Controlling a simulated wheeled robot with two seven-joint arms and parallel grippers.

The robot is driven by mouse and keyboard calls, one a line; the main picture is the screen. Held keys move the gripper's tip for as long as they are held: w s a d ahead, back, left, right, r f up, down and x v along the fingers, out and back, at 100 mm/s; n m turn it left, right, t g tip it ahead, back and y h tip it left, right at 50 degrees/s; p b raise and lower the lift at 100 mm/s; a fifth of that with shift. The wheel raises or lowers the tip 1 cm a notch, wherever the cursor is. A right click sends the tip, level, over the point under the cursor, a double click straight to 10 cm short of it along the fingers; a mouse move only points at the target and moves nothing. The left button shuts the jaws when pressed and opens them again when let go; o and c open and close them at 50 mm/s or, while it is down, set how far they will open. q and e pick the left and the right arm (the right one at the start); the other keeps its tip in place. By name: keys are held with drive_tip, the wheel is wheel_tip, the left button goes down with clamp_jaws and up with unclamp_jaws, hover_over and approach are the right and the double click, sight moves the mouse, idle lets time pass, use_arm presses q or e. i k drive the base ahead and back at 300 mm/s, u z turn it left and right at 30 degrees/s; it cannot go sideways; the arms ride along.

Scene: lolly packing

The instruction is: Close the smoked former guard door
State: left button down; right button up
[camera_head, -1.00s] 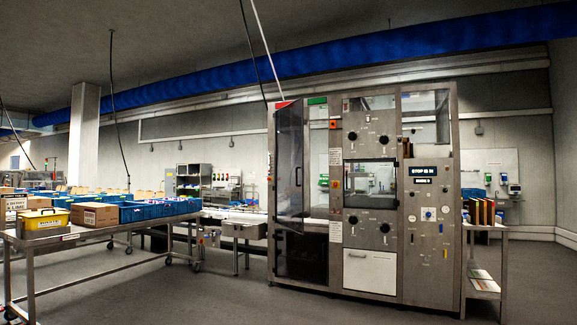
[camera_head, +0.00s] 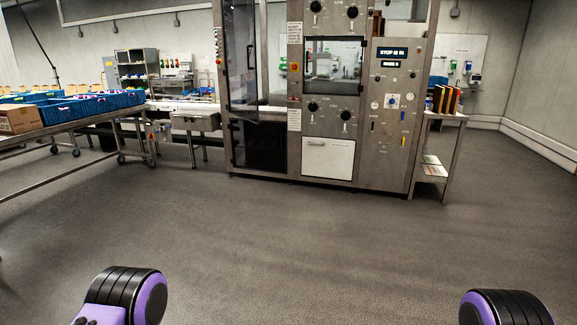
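The smoked former guard door (camera_head: 237,62) is a dark tinted panel in a metal frame, on the left part of the steel machine (camera_head: 385,150). It appears to stand ajar, swung out from the frame, with a dark vertical handle (camera_head: 251,58). Its top is cut off by the picture edge. Purple and black parts of my two arms show at the bottom left and bottom right. Neither gripper is in view, and both arms are well short of the machine, with open floor between.
A steel table with blue crates (camera_head: 92,104) and a cardboard box (camera_head: 18,119) stands at the left. A small conveyor (camera_head: 194,119) runs up to the machine's left side. A side stand (camera_head: 438,150) with upright folders is at the right. The grey floor (camera_head: 290,235) ahead is clear.

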sight(239, 16)
drive_tip(key=u, duration=0.55)
drive_tip(key=i, duration=5.7)
drive_tip(key=z, duration=0.55)
